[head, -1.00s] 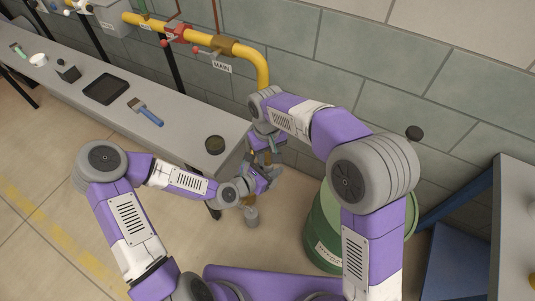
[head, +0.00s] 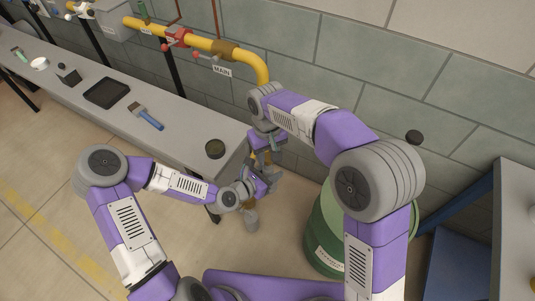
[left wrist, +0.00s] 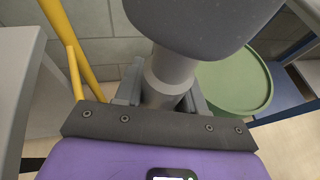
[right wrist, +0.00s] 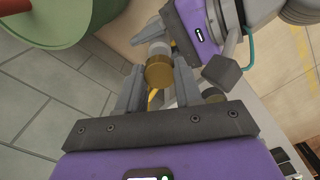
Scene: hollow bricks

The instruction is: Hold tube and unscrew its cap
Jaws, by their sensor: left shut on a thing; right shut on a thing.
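My left gripper (head: 264,184) is shut on a grey tube (left wrist: 170,75), which shows between its fingers in the left wrist view. My right gripper (right wrist: 158,88) is shut on a brown-gold cap (right wrist: 158,72). The left gripper (right wrist: 160,35) is just beyond the cap in the right wrist view, with a pale part of the tube (right wrist: 160,48) between its fingers. Cap and tube are in line; I cannot tell how tightly they are joined. In the head view my right gripper (head: 263,150) is close above the left one, and the arms largely hide tube and cap.
The grey bench (head: 185,125) on the left holds a brush (head: 146,116), a black tray (head: 107,93) and a round dark dish (head: 215,149). A green barrel (head: 322,235) stands right of the grippers. A yellow pipe (head: 200,42) runs along the wall. Another table (head: 515,230) is at the right.

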